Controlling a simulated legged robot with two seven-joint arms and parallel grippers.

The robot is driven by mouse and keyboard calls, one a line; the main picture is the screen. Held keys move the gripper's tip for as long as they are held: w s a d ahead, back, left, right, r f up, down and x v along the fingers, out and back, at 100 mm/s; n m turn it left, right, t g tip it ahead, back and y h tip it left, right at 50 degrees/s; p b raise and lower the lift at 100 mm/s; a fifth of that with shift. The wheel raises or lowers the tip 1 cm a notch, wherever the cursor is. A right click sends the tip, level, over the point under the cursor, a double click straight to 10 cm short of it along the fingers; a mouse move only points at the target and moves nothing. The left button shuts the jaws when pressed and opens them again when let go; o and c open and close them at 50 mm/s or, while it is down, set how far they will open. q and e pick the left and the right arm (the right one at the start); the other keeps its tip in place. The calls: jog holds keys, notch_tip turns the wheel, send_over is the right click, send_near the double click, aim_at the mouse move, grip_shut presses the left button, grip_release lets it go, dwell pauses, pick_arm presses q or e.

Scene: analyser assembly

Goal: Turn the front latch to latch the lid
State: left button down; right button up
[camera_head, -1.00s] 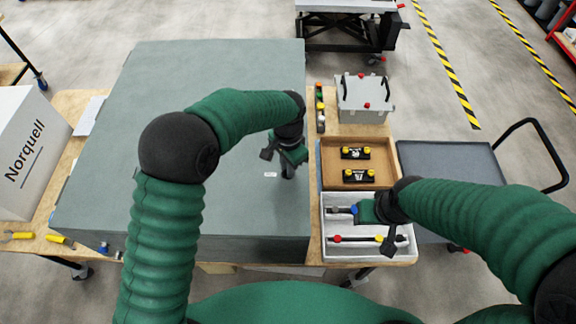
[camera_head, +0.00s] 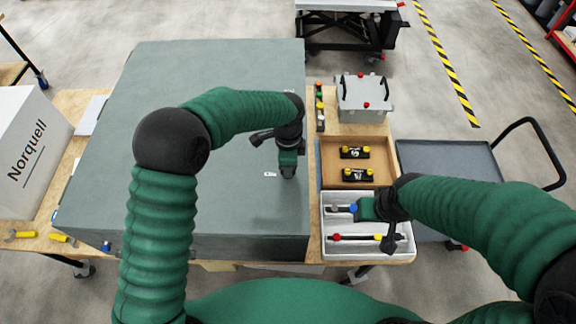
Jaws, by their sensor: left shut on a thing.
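How far the latch is turned cannot be seen. My right gripper (camera_head: 362,210) is low over the white tray, by a rod with a blue part (camera_head: 353,208). Its fingertips are too small and covered to tell whether they are open or shut.
The white tray (camera_head: 326,243) also holds a rod with red and yellow ends (camera_head: 365,237). Behind it are a brown tray (camera_head: 327,165) with two black yellow-knobbed parts and a grey box with handles (camera_head: 362,100). Yellow tools (camera_head: 20,234) lie at the left.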

pick_arm(q)
jog(key=shift+w+r, duration=0.1)
dwell(0.3)
jog(key=c, duration=1.6)
grip_release()
jog(key=shift+c, duration=0.2)
jog(key=shift+o, duration=1)
jog(key=shift+d, duration=0.1)
notch_tip(320, 180, up, 16)
jog(key=b, duration=0.3)
jog(key=shift+w+r+b, duration=0.15)
jog(key=shift+r+b, duration=0.1)
jog(key=shift+b, duration=0.05)
